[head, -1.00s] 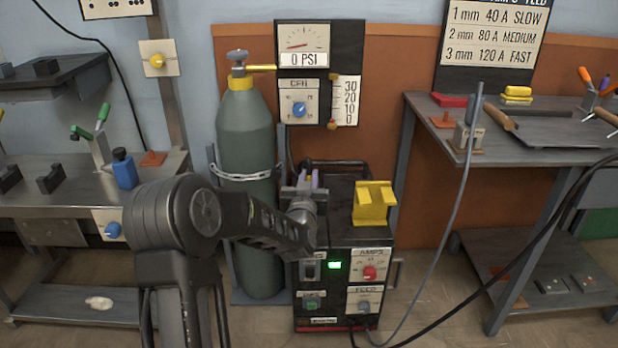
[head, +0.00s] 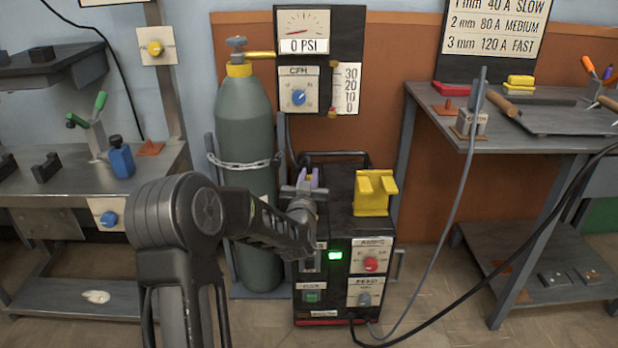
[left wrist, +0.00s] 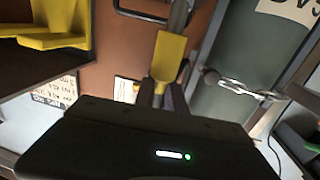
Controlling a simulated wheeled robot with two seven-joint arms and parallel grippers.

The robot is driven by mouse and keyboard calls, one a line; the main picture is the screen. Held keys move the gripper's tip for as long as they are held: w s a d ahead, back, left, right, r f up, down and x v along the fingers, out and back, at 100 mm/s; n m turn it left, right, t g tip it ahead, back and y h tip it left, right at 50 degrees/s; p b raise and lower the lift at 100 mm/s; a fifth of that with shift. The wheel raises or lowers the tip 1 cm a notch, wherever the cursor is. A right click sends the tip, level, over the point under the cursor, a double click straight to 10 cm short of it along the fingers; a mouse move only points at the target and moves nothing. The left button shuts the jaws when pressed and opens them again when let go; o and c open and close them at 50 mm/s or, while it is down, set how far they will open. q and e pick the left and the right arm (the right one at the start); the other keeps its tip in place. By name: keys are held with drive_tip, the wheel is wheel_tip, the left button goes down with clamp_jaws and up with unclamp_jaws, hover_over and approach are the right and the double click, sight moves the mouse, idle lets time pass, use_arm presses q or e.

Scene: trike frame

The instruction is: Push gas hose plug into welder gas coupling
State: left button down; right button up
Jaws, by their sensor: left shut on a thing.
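In the left wrist view, the gripper (left wrist: 160,98) has dark fingers around a thin metal stem below a yellow body, which I take for the gas hose plug (left wrist: 168,60). A grey length continues beyond it. I cannot make out the gas coupling or whether the plug touches it. My right gripper is not in view.
The green-grey gas cylinder (head: 243,150) stands close left of the gripper, held by a chain. A yellow holder (head: 375,194) sits on the welder's top, right of the gripper. A black rail (head: 335,154) rises behind. Benches stand at both sides.

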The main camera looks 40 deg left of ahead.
use_arm(q)
drive_tip(key=shift+b, duration=0.65)
idle(1.4)
drive_tip(key=shift+f+b, duration=1.15)
drive_tip(key=shift+f, duration=0.05)
drive_tip(key=shift+f+b, duration=0.9)
drive_tip(key=c, duration=1.3)
unclamp_jaws()
